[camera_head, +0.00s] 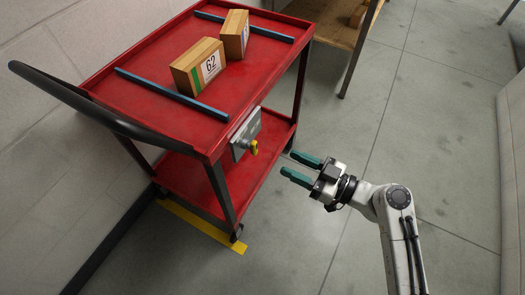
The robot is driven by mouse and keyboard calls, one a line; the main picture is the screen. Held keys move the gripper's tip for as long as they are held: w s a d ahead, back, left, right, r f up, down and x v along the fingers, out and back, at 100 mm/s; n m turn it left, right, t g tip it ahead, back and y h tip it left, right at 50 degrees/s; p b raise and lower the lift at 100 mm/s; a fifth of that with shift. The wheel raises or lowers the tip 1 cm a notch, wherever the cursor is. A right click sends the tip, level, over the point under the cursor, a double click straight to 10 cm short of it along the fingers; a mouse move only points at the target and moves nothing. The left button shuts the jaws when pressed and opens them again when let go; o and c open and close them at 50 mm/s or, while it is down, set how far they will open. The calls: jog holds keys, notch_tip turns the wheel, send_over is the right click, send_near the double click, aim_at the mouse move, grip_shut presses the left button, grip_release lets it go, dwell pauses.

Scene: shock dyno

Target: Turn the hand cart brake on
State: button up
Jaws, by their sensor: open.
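A red two-shelf hand cart (150,75) stands at the left, with a dark curved handle (95,112) at its near left end. On its right side is a grey plate (247,131) with a small yellow knob (253,147), which looks like the brake control. Its on or off setting cannot be told. My gripper (296,167) has two green fingers, open and empty. It is to the right of the yellow knob and slightly below it in the picture, apart from it, with fingers pointing left toward the cart.
A wooden table (335,22) stands at the back. Yellow floor tape (205,228) runs by the cart. Grey floor (420,110) around my arm is clear.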

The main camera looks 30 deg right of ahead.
aim_at(257, 148)
jog(key=x, duration=0.9)
jog(key=shift+w+a+p, duration=0.1)
jog(key=shift+a+p, duration=0.05)
jog(key=shift+p, duration=0.2)
grip_shut()
